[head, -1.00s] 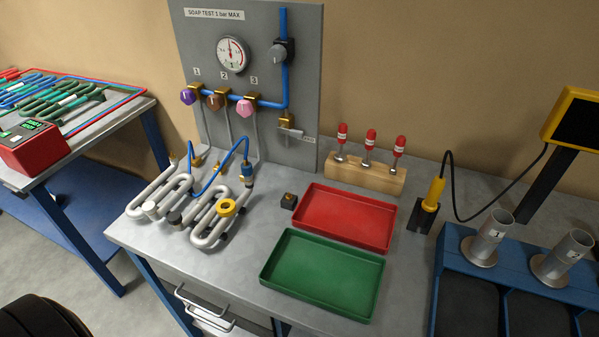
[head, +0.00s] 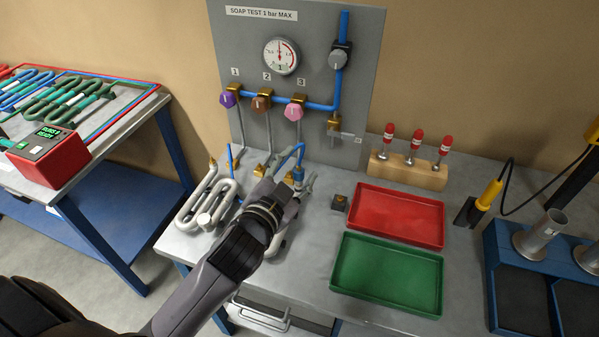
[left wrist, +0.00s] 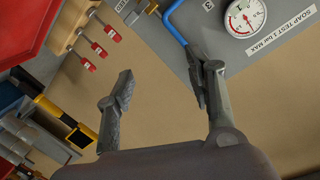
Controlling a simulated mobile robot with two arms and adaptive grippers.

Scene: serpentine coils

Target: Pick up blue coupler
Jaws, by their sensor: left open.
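The blue coupler (head: 298,174) shows in the head view at the end of the thin blue hose (head: 288,156), above the right part of the grey serpentine coils (head: 207,204). My left gripper (head: 294,172) is over these coils, its fingers around or just in front of the coupler; I cannot tell whether they touch it. In the left wrist view the two fingers (left wrist: 160,64) are apart with nothing between them, and I cannot make out the coupler there. My left arm hides much of the right coil. My right gripper is not in view.
The grey test board (head: 237,65) with gauge and valve knobs stands behind. A dark small block (head: 339,203), red tray (head: 400,216) and green tray (head: 388,275) lie to the right. A wooden rack (head: 408,172) with red-handled tools stands behind the trays.

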